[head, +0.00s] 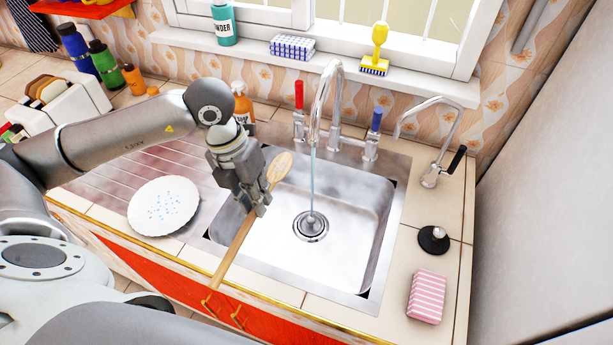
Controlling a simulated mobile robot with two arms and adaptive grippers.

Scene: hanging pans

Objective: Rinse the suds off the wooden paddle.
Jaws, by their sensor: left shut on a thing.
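A wooden paddle (231,252) with a long handle is in my left gripper (256,208), which is shut on it. Its rounded head (280,167) points up and to the right, over the left edge of the sink. The handle runs down to the left, past the front of the counter. I cannot make out suds on it at this size. The steel sink (350,195) is to the right of the gripper. A thin stream of water (312,180) runs from the tall tap (325,90) to the drain (311,226), to the right of the paddle head. My right gripper is not in view.
A white plate with blue dots (163,206) is on the drainboard, left of the gripper. An orange bottle (242,104) stands behind my wrist. A second tap (432,140), a black plug (433,239) and a pink striped sponge (427,296) are right of the sink.

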